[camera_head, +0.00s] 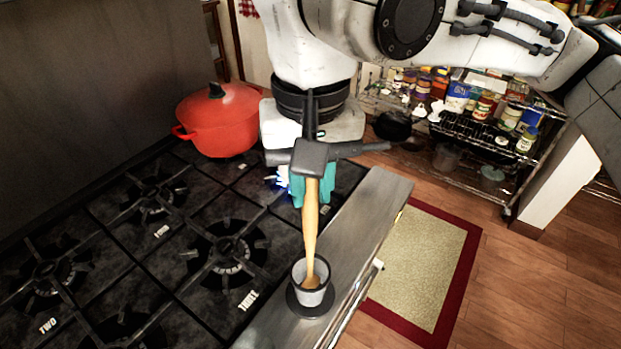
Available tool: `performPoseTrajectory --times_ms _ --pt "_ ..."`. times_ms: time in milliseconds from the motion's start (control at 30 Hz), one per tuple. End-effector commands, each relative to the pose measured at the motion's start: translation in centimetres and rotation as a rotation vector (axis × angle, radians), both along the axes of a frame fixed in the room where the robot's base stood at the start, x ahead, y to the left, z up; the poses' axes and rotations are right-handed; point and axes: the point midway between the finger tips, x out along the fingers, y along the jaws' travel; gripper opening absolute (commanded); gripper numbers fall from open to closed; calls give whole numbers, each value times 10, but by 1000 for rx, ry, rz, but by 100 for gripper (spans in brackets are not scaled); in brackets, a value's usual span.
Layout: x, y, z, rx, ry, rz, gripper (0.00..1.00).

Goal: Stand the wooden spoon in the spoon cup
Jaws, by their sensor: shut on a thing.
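The wooden spoon (311,220) hangs nearly upright below my gripper (311,186). My gripper is shut on its upper part, with teal fingers partly hidden behind the spoon. The spoon's lower end shows within the mouth of the spoon cup (311,297); I cannot tell whether it touches the bottom. The cup is a small grey cup with a dark inside, standing upright on a dark round base on the metal ledge along the stove's front.
The stove top (190,235) with several black burners lies left of the cup. A red pot (220,120) with a lid stands at its back. The metal ledge (372,200) is narrow. A rug (420,265) lies on the floor to the right, before a wire shelf (470,135) of jars.

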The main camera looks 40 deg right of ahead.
Motion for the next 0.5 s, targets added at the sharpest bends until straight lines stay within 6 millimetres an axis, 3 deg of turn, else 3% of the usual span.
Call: performPoseTrajectory --times_ms 500 --pt "0 0 -5 0 0 0 0"
